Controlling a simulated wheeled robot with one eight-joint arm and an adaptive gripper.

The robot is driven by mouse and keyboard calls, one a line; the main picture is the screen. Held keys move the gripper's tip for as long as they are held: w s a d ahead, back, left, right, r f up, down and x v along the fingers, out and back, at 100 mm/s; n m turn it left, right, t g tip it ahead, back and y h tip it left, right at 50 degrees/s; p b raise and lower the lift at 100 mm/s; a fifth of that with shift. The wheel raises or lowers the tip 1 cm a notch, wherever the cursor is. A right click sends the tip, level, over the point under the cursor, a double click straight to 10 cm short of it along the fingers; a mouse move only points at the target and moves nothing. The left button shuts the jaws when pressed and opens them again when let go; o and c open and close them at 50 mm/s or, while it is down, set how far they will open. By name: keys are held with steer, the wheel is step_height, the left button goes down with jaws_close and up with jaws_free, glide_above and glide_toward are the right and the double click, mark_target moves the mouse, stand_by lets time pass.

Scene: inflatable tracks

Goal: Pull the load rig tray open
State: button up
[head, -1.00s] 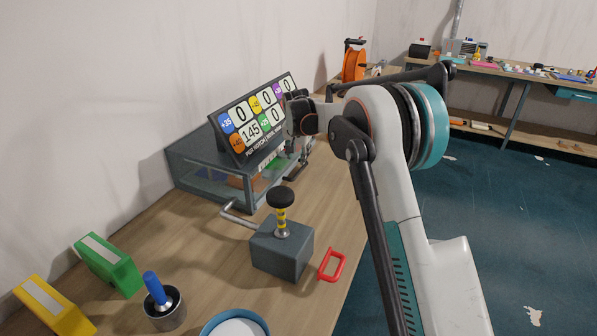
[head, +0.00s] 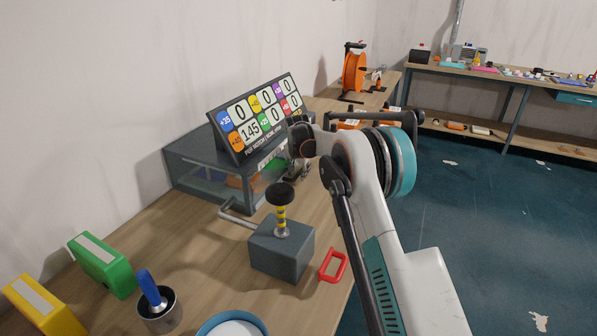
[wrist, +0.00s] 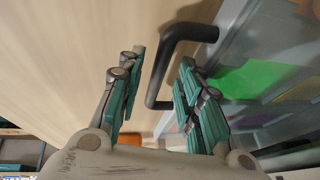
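The load rig (head: 190,155) is a grey case with clear sides on the wooden bench, under a tilted score board. In the wrist view, its tray front (wrist: 235,60) shows at the right as a grey frame with coloured panels behind clear material. A dark bar handle (wrist: 163,65) stands out from that front. My gripper (wrist: 160,72) is open, with its teal-padded fingers on either side of the handle bar; I cannot tell whether they touch it. In the head view my gripper (head: 299,168) is at the rig's right end, and my arm hides the handle.
A grey block (head: 281,251) with a black-topped knob and side lever stands in front of the rig. A red handle (head: 333,265) lies beside it. Green (head: 104,265) and yellow (head: 45,306) blocks and a metal cup (head: 160,312) are at front left.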

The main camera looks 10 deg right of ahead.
jaws_close()
steer(key=s+d, duration=1)
steer(key=d, duration=0.3)
steer(key=s+d+p, duration=0.1)
steer(key=s+d, duration=0.8)
steer(key=d, duration=0.5)
steer(key=shift+s, duration=0.4)
jaws_free()
steer(key=v, duration=1.2)
